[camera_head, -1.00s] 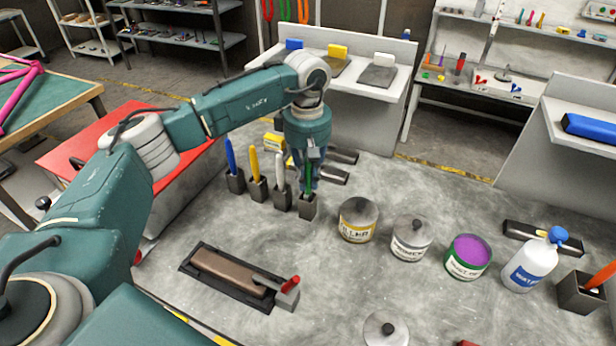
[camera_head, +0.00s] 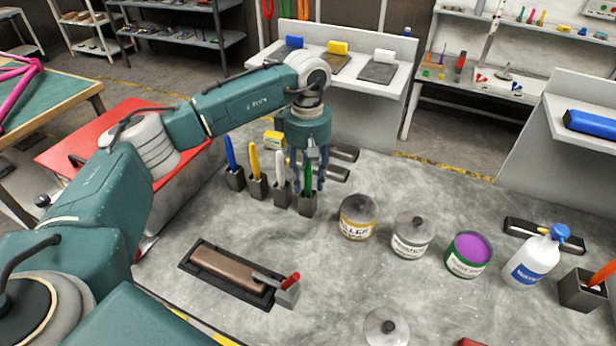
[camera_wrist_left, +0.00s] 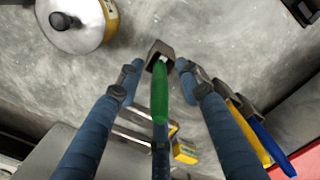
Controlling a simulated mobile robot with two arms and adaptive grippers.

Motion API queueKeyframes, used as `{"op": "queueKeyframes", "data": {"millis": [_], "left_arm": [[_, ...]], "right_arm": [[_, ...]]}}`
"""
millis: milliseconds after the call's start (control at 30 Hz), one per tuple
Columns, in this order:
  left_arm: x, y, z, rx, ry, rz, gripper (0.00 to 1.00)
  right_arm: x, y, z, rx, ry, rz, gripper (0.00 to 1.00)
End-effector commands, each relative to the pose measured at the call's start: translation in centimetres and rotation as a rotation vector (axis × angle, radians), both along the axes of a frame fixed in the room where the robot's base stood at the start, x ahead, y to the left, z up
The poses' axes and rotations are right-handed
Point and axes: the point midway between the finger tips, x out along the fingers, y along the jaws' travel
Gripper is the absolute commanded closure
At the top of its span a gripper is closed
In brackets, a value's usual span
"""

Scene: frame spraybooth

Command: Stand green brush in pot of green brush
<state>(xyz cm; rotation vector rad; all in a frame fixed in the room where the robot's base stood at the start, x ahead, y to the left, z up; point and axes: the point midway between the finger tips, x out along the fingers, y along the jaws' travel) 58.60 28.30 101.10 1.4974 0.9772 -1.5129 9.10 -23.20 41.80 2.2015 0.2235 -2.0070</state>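The green brush (camera_head: 308,178) stands upright in its dark square pot (camera_head: 307,205), at the right end of a row of brush pots. In the left wrist view the green brush (camera_wrist_left: 160,95) runs down into the pot (camera_wrist_left: 158,52). My left gripper (camera_head: 310,186) is above the pot with its fingers spread around the brush. In the left wrist view a gap shows between the brush and the finger on either side. The lower finger lies in line with the brush, and I cannot tell whether it touches. My right gripper is not in view.
Blue (camera_head: 229,153), yellow (camera_head: 254,160) and white (camera_head: 280,168) brushes stand in pots just left. A filler can (camera_head: 358,217) and other cans stand to the right. A brown block in a dark tray (camera_head: 228,275) lies in front. Bare table lies between.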

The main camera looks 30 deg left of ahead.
Motion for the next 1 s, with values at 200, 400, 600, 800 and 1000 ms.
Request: {"op": "queueKeyframes", "data": {"millis": [200, 400, 600, 800, 1000], "left_arm": [[0.1, 0.0, 0.8, -0.001, -0.002, 0.0, 0.64], [0.2, 0.0, 4.6, 0.0, -0.005, 0.0, 0.64], [0.1, 0.1, 8.8, 0.0, -0.003, 0.001, 0.64], [0.1, 0.1, 11.3, 0.0, -0.001, 0.0, 0.64], [0.1, 0.1, 12.0, 0.0, 0.001, 0.0, 0.64]], "right_arm": [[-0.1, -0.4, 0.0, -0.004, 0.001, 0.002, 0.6], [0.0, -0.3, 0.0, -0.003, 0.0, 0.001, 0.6], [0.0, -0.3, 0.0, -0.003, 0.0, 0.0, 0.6], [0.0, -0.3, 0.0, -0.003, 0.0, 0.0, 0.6], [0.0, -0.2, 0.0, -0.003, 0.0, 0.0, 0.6]]}}
